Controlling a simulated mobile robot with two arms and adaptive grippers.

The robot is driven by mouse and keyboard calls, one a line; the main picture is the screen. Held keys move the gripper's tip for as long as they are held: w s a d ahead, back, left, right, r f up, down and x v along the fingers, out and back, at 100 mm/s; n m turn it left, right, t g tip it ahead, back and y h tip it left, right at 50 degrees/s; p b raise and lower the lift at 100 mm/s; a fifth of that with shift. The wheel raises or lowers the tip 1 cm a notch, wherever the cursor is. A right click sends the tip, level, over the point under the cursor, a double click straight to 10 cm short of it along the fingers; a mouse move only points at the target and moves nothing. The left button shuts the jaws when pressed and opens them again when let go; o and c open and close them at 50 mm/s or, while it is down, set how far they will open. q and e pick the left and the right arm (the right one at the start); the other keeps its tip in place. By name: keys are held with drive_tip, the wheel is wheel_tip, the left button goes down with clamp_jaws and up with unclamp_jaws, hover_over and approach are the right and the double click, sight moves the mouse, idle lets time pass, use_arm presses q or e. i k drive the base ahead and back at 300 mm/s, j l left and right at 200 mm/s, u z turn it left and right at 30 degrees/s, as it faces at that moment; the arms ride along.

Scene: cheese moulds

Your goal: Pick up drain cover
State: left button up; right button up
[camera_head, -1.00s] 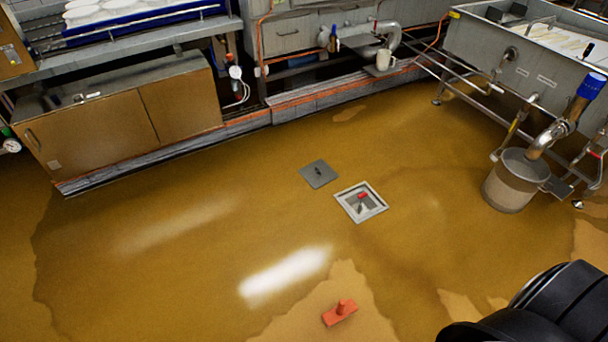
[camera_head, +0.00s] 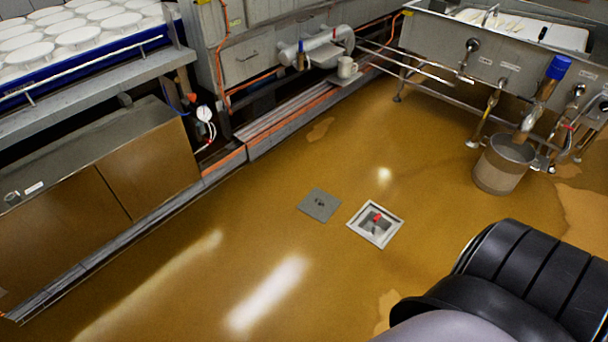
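The drain cover (camera_head: 319,206) is a square dark grey plate with a small dark fitting at its middle. It lies flat on the wet brown floor, just left of the open drain. The drain (camera_head: 376,223) is a square recess with a pale metal frame, and something small and red shows inside it. Neither of my grippers shows. A black ribbed part of my own arm fills the lower right corner, well apart from the cover.
Steel and brown cabinets (camera_head: 150,165) with a low kerb run along the left. A metal bucket (camera_head: 503,163) stands under a blue-topped pipe at the right, before a steel vat (camera_head: 475,50). The floor around the cover is clear.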

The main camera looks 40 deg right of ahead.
sight(318, 204)
drive_tip(key=i+l, duration=0.2)
drive_tip(key=i, duration=0.25)
drive_tip(key=i+l+z, duration=0.15)
drive_tip(key=i, duration=0.35)
drive_tip(key=i+l, duration=0.15)
drive_tip(key=i, duration=0.3)
